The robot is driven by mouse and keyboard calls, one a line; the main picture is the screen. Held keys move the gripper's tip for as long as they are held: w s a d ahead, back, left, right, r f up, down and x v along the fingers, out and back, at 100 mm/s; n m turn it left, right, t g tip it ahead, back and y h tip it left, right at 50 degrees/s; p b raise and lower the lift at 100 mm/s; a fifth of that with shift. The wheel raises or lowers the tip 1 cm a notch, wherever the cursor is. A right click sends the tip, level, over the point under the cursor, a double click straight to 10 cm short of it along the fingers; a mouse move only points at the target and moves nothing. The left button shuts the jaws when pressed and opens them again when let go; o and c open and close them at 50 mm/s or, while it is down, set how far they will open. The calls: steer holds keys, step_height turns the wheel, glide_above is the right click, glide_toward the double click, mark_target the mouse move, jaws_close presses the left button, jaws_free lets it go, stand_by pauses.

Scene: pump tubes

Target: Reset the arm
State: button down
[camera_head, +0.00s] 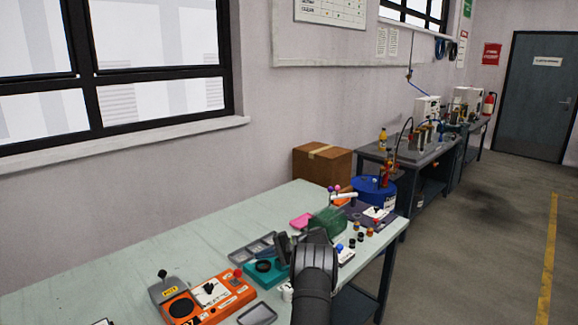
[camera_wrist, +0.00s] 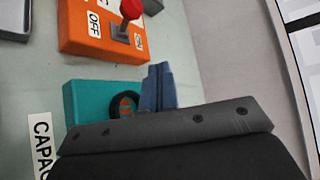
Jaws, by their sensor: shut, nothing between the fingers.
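My gripper (camera_wrist: 158,72) is shut and empty in the wrist view, its two blue-grey fingers pressed together. It is in front of a teal block (camera_wrist: 82,98) with a dark round socket, and hides the block's right side. I cannot tell whether the fingers touch the block. In the head view, my gripper (camera_head: 283,246) is partly hidden by my own arm and sits over the table beside the teal block (camera_head: 262,274). The table (camera_head: 120,262) is pale green.
An orange switch box (camera_head: 228,290) with a red-knobbed lever stands left of the teal block; it also shows in the wrist view (camera_wrist: 85,35). A grey tray (camera_head: 257,314), a green box (camera_head: 328,221) and several small coloured parts are nearby. The table's left part is mostly clear.

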steer(key=s+v, duration=0.1)
steer(key=v, duration=0.8)
steer(key=s+a+n+h, duration=0.3)
steer(key=a+n, duration=0.2)
steer(key=a, duration=0.4)
steer(key=s+a+r+n+h, duration=0.1)
steer(key=s+a+n+h, duration=0.2)
steer(key=a, duration=0.6)
steer(key=s+a+n+g+h, duration=0.1)
steer(key=s+a+n+h, duration=0.3)
steer(key=a, duration=0.5)
steer(key=shift+s+a+r+n, duration=0.1)
steer(key=shift+a+n, duration=0.1)
steer(key=shift+n, duration=0.5)
steer(key=shift+s+a+r+n, duration=0.1)
steer(key=shift+a+n, duration=0.1)
steer(key=shift+n, duration=0.5)
steer(key=shift+s+a+f+n, duration=0.1)
steer(key=shift+s+a+n, duration=0.1)
steer(key=shift+a+n, duration=0.1)
steer(key=w+d+m+y, duration=0.3)
steer(key=w+d+m, duration=0.2)
steer(key=d, duration=0.4)
steer(key=w+d+m+y, duration=0.3)
steer(key=w+d+m, duration=0.2)
steer(key=d, duration=0.4)
steer(key=shift+w+m, duration=0.35)
steer(key=shift+m, duration=0.35)
steer(key=shift+d, duration=0.1)
